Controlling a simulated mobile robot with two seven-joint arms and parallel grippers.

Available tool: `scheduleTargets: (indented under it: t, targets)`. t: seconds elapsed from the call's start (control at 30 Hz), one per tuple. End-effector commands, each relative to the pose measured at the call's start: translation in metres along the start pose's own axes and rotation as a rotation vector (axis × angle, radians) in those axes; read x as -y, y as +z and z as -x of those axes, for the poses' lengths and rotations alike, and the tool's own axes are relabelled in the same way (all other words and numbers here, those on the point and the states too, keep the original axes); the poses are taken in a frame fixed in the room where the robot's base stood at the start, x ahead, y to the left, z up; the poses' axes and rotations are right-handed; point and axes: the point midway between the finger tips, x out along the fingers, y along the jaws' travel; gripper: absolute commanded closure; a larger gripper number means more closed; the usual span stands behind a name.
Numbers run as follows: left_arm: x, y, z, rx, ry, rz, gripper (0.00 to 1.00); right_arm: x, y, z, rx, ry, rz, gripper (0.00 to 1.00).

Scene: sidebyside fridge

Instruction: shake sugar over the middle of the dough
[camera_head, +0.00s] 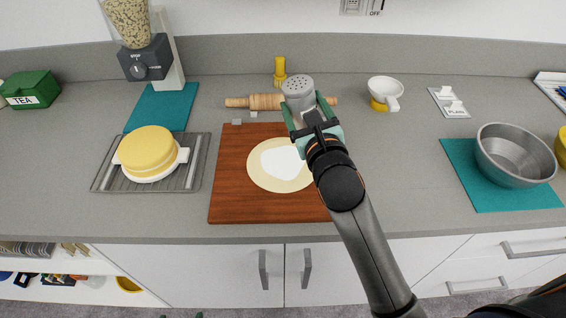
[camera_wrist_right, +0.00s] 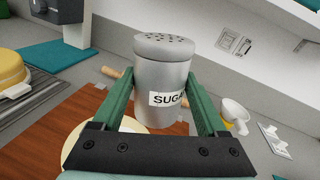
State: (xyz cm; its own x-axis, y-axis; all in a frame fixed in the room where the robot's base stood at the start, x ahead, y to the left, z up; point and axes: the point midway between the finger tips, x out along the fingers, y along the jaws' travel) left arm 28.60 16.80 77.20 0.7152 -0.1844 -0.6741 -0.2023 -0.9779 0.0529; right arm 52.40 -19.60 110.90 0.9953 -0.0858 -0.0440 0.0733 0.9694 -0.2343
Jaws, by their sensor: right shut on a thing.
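My right gripper (camera_head: 305,114) is shut on a grey sugar shaker (camera_head: 297,90) with a holed top. In the right wrist view the shaker (camera_wrist_right: 163,80) stands upright between the green fingers, its SUGAR label partly hidden. The dough (camera_head: 256,175) is a round, pale yellow sheet with a white patch (camera_head: 285,163) in its middle. It lies on a brown board (camera_head: 230,185); my right arm covers its right edge. The held shaker appears behind the dough's middle in the head view. Two green tips of my left gripper (camera_head: 181,316) show apart at the bottom edge.
A rolling pin (camera_head: 240,102) lies behind the board, partly hidden by the shaker. A yellow cake (camera_head: 148,150) stands on a rack at the left. A white cup (camera_head: 386,88) and a metal bowl (camera_head: 515,155) stand at the right. Counter between board and bowl is clear.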

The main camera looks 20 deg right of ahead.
Motion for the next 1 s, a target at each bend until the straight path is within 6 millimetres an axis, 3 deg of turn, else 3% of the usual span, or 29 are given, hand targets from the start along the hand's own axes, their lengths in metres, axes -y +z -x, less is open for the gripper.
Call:
scheduleTargets:
  t: [0.1, 0.17, 0.37, 0.57, 0.73, 1.0]
  targets:
    - [0.001, 0.009, -0.008, 0.001, 0.000, 0.000, 0.04, 0.001, 0.003, 0.000, 0.045, -0.001, -0.212, 0.92]
    - [0.001, 0.009, -0.007, 0.002, 0.000, 0.000, 0.04, 0.002, 0.006, 0.000, 0.052, 0.000, -0.245, 0.92]
    - [0.001, 0.007, -0.005, 0.002, 0.000, 0.000, 0.04, 0.002, 0.009, 0.000, 0.050, 0.000, -0.239, 0.92]
    - [-0.001, -0.008, 0.008, 0.001, 0.000, 0.000, 0.04, 0.009, 0.036, 0.001, 0.053, 0.000, -0.236, 0.92]
    - [0.000, -0.005, 0.004, -0.002, 0.000, 0.000, 0.04, 0.013, 0.056, 0.002, 0.055, 0.000, -0.236, 0.92]
    - [0.000, -0.004, 0.004, -0.001, 0.000, 0.000, 0.04, 0.016, 0.066, 0.003, 0.048, 0.000, -0.235, 0.92]
